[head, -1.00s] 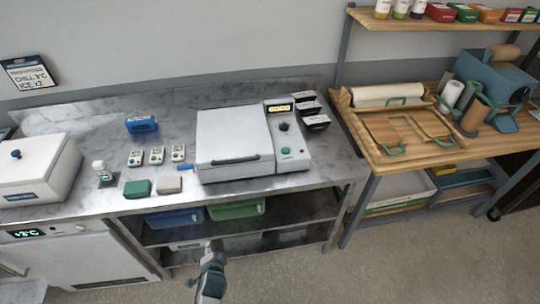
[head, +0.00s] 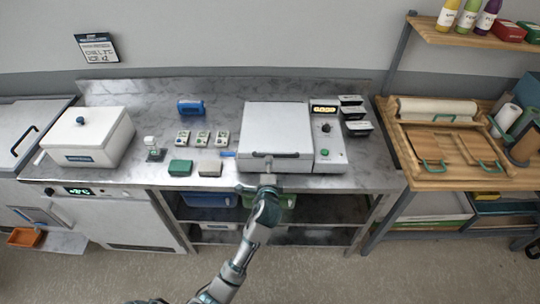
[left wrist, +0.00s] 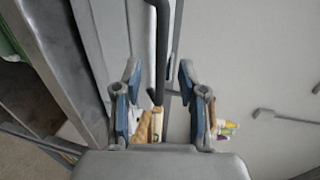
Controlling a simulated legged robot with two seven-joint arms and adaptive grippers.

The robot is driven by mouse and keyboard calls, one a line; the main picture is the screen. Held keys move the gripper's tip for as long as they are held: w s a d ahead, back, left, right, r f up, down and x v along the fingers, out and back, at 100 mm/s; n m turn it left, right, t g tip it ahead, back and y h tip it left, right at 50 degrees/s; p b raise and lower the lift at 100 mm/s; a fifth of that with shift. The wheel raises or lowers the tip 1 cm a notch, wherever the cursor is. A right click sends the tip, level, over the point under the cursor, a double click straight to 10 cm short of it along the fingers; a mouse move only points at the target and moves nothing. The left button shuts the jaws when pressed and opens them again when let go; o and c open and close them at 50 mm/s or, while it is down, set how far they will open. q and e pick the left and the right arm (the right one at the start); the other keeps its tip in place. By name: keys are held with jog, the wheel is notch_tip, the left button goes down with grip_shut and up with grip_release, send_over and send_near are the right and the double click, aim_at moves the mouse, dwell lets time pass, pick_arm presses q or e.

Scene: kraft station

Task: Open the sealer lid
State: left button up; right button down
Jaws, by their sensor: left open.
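The sealer is a pale grey box on the steel counter, with its lid (head: 275,125) lying shut. A dark bar handle (head: 276,155) runs along the lid's front edge, and a control panel (head: 326,135) is on its right. My left gripper (head: 267,182) is at the sealer's front edge, just below the handle. In the left wrist view the open fingers (left wrist: 158,88) stand on either side of the black handle bar (left wrist: 160,45). Whether a finger touches the bar is not clear. My right gripper is in neither view.
A blue marker-like item (head: 228,154), a grey block (head: 210,168) and a green block (head: 180,167) lie left of the sealer. Black boxes (head: 356,113) stand right of it. A white lidded box (head: 88,138) is at the counter's left. A wooden bench (head: 450,180) adjoins on the right.

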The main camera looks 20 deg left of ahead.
pick_arm(q)
jog(key=x, duration=0.6)
jog(key=shift+w, duration=0.25)
grip_shut()
